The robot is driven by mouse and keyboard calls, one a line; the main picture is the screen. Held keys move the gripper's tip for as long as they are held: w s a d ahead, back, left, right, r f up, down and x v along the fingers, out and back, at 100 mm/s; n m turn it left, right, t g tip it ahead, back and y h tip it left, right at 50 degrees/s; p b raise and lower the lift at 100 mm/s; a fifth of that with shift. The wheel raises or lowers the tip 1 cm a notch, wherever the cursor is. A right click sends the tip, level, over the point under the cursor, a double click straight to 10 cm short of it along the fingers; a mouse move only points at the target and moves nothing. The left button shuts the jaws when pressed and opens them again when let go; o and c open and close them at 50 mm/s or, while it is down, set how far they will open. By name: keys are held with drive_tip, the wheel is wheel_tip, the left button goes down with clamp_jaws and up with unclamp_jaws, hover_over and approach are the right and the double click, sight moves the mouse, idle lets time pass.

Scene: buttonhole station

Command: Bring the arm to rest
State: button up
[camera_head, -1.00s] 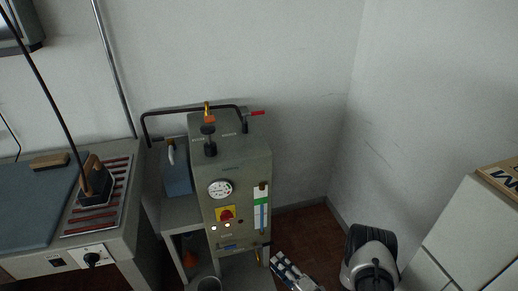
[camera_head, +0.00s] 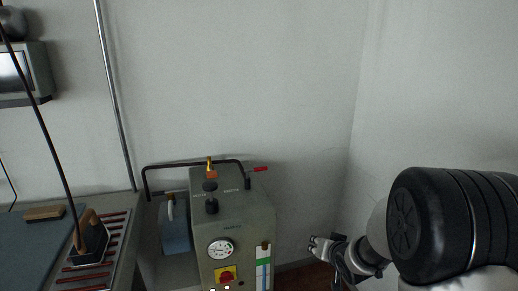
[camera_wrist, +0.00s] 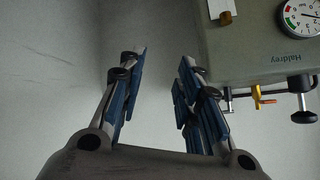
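My gripper (camera_wrist: 155,95) is open and empty in the wrist view. Its two fingers with blue pads stand apart with bare grey wall between them. The steam machine shows upside down to their right, apart from them. In the head view my arm comes in from the lower right, raised in front of the wall.
The grey steam machine (camera_head: 232,225), with gauge (camera_head: 220,249) and red-yellow switch (camera_head: 225,276), stands left of my arm. Further left are an iron (camera_head: 90,236) on a slatted rest and a blue-grey ironing surface (camera_head: 32,250). The wall area above the machine is clear.

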drive_tip(key=s+r+g+h, duration=0.2)
drive_tip(key=s+r+g, duration=0.1)
drive_tip(key=s+r, duration=1.2)
drive_tip(key=s+a+n+g+y, duration=0.1)
drive_tip(key=s+a+n+g, duration=0.1)
drive_tip(key=s, duration=2)
drive_tip(key=shift+a+f+n+g, duration=0.35)
drive_tip(key=shift+a+n, duration=0.15)
drive_tip(key=shift+a, duration=0.7)
